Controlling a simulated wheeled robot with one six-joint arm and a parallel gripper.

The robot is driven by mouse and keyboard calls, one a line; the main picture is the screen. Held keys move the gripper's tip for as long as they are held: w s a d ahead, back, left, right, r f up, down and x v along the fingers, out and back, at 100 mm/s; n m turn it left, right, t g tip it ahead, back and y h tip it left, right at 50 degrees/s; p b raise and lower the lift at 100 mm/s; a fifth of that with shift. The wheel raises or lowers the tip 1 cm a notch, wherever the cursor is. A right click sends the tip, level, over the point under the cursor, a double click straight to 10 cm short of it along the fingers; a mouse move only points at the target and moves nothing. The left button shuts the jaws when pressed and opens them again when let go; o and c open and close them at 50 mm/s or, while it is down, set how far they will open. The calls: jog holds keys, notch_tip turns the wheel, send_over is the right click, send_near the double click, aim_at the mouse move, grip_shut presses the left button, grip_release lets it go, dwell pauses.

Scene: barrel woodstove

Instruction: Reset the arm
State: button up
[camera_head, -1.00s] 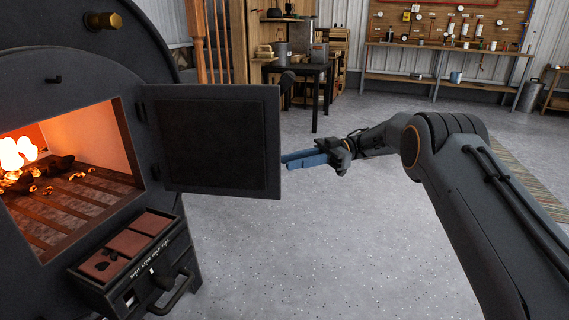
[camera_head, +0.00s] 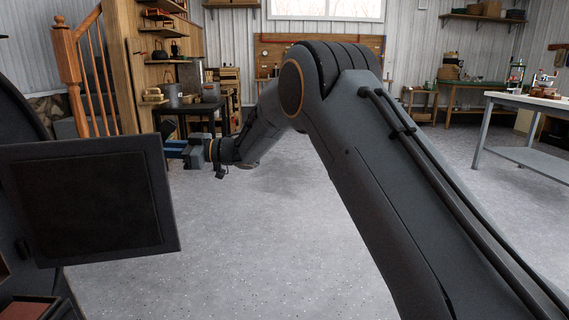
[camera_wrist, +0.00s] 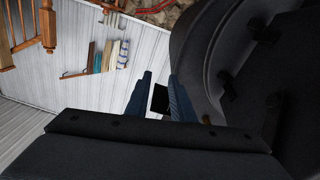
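My gripper (camera_head: 174,148) is at the left in the head view, at the end of my raised arm, with its blue fingers pointing left. The fingers show beside the upper right edge of the open stove door (camera_head: 92,200), which may hide their tips. In the wrist view my gripper (camera_wrist: 158,82) has its two blue fingers apart, with nothing held. A small black patch shows beyond them, and I cannot tell what it is. The dark stove body (camera_wrist: 205,50) fills the right of the wrist view.
A dark table (camera_head: 205,108) with pots stands at the back left, near a wooden stair post (camera_head: 70,75). A grey workbench (camera_head: 525,105) stands at the right. The grey floor between is clear. The wrist view shows a shelf of books (camera_wrist: 105,57).

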jog(key=w+d+r+m+t+h, duration=0.1)
jog(key=d+r+m+t+h, duration=0.1)
jog(key=d+m+t+h, duration=0.55)
jog(key=s+d+f+m+t+h, duration=0.2)
jog(key=s+d+f+m+h, duration=0.3)
jog(key=s+d, duration=0.35)
jog(key=s+d+f+m+g+h, duration=0.15)
jog(key=s+d+f+g, duration=0.35)
jog(key=s, duration=0.7)
jog(key=s+d+f+g+h+p, duration=0.1)
jog(key=s+d+f+h, duration=0.15)
jog(key=s+d, duration=0.7)
jog(key=s+d+f+g+h, duration=0.1)
jog(key=s+d+f+g, duration=0.3)
jog(key=s, duration=1)
jog(key=d+r+m+p, duration=0.3)
jog(key=d+r+p, duration=0.7)
jog(key=p, duration=0.5)
jog(key=d+r+m+h+p, duration=0.1)
jog(key=d+r+m+p, duration=0.2)
jog(key=d+r+p, duration=0.7)
notch_tip(320, 180, up, 5)
jog(key=t+p, duration=0.1)
jog(key=p, duration=0.5)
jog(key=shift+w+d, duration=0.15)
jog(key=shift+d, duration=0.25)
